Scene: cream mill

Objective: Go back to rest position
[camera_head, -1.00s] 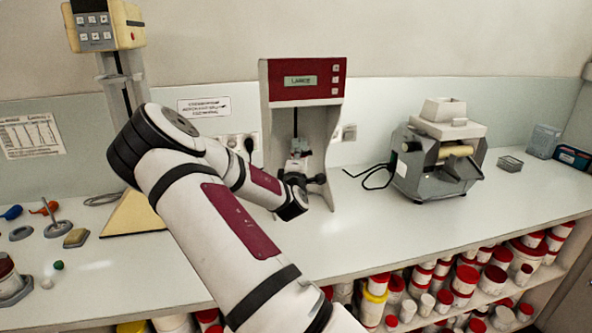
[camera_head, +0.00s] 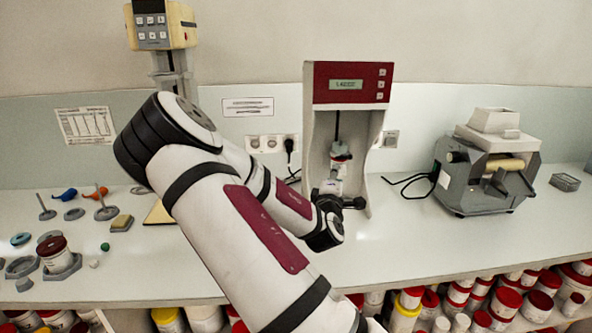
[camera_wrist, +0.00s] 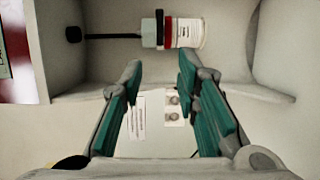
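My gripper (camera_wrist: 160,85) is open in the wrist view, with its two green-padded fingers apart and nothing between them. In the head view my gripper (camera_head: 340,195) is small and partly hidden by my wrist, in front of the red-and-white mixer (camera_head: 348,82). Beyond the fingertips in the wrist view, a white jar (camera_wrist: 190,32) with a red band is joined to a grey holder and a dark shaft inside the mixer.
A grey roller mill (camera_head: 480,190) stands to the right on the white bench. A cream-coloured stirrer (camera_head: 162,25) stands behind my arm. Small tools and a red-lidded jar (camera_head: 55,252) are at the left. Several lidded jars fill the shelf below. The bench right of the mixer is mostly clear.

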